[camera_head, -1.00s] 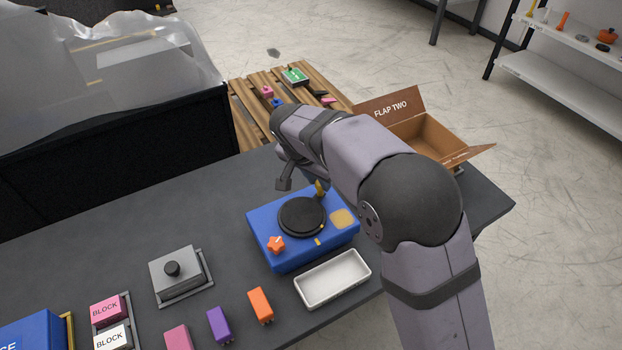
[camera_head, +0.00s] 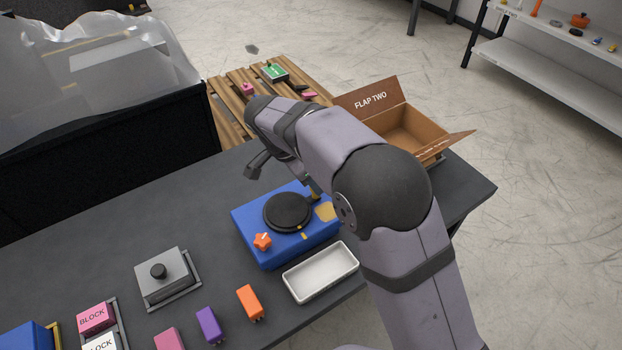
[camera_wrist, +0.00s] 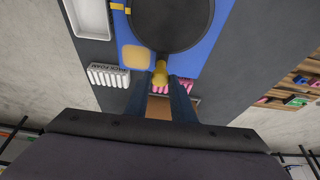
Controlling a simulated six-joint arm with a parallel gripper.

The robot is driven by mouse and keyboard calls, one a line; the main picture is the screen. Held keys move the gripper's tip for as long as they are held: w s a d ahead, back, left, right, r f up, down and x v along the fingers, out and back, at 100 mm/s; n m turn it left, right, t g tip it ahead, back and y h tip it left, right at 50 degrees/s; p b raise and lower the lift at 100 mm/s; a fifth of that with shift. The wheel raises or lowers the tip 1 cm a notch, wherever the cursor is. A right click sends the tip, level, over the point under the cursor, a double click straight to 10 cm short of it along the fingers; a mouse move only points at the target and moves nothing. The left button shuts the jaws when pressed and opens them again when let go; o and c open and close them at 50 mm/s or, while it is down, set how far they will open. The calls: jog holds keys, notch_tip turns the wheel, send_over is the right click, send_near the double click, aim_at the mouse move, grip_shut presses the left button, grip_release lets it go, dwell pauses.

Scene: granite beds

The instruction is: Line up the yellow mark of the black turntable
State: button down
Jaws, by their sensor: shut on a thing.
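The black turntable (camera_head: 287,212) sits on top of a blue box (camera_head: 262,258). A small yellow mark (camera_head: 304,236) lies on the box near the disc's front right edge; it also shows in the wrist view (camera_wrist: 118,6). A yellow tab (camera_head: 314,195) sticks out from the disc's rim at the back right, partly hidden by my arm. In the wrist view my gripper (camera_wrist: 160,79) is shut on this yellow tab (camera_wrist: 160,72), one finger on each side, at the rim of the turntable (camera_wrist: 172,22).
An orange star knob (camera_head: 262,241) and a tan square (camera_head: 326,211) are on the blue box. A white tray (camera_head: 320,273) stands in front of it. An open cardboard box (camera_head: 415,133) stands behind right. Free dark table lies to the left.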

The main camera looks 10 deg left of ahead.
aim_at(302, 201)
jog(key=c, duration=1.5)
grip_release()
jog(key=shift+r, duration=0.1)
jog(key=shift+p+v, duration=0.3)
jog(key=shift+v, duration=3.3)
jog(key=s+d+f+n+g, duration=0.1)
jog(key=d+f+n+g, duration=0.15)
jog(key=d, duration=0.75)
jog(key=s+d+f+n+y, duration=0.2)
jog(key=s+d+f+n, duration=0.15)
jog(key=s+d, duration=0.55)
jog(key=s+d+f+n+y, duration=0.1)
jog(key=s+d+f+n, duration=0.25)
jog(key=s+d, duration=0.6)
jog(key=shift+m+g, duration=0.25)
jog(key=shift+g, duration=0.1)
notch_tip(302, 201, up, 21)
jog(key=p, duration=2.1)
jog(key=shift+w+p, duration=0.15)
jog(key=shift+p, duration=0.2)
